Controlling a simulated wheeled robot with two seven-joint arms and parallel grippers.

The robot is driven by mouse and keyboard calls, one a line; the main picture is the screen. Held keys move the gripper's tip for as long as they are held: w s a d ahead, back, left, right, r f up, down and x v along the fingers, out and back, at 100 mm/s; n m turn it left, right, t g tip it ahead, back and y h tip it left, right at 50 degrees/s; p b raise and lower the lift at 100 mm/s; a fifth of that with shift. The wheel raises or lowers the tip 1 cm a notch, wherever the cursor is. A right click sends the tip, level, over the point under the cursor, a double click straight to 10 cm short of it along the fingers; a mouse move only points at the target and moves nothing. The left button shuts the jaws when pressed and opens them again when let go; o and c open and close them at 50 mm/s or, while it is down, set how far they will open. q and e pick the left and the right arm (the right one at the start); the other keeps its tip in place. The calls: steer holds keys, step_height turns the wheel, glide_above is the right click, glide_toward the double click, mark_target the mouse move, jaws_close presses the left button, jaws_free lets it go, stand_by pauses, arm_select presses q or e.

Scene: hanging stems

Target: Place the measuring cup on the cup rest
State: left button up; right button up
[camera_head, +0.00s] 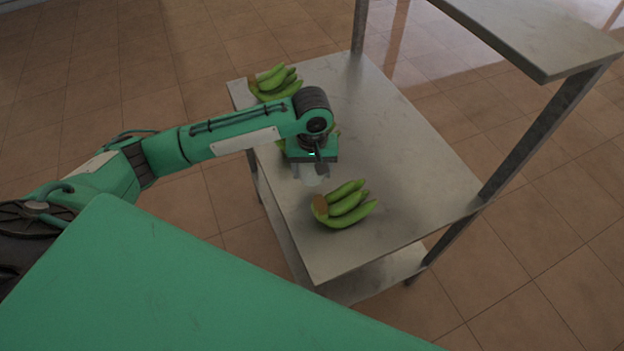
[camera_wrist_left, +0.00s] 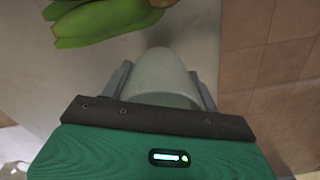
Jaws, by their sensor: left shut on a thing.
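My left gripper (camera_head: 309,168) is over the left part of the metal table, pointing down. It is shut on a pale grey, smooth, rounded thing, which I take to be the measuring cup (camera_head: 315,180). In the left wrist view the cup (camera_wrist_left: 163,70) sits between the two fingers of my left gripper (camera_wrist_left: 163,84), its lower part hidden behind the gripper body. I cannot tell whether the cup touches the tabletop. I cannot make out a cup rest in either view. My right gripper is not in view.
The metal table (camera_head: 400,160) carries a green banana bunch (camera_head: 345,204) in front of the gripper and another bunch (camera_head: 276,83) at the far corner. More green shows behind my gripper. A raised shelf (camera_head: 540,35) stands at the right. The table's middle is clear.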

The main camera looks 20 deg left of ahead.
mark_target(312, 189)
arm_select(q)
steer(key=shift+f, duration=2.7)
steer(key=shift+f, duration=0.1)
steer(key=o, duration=1)
steer(key=shift+c, duration=0.2)
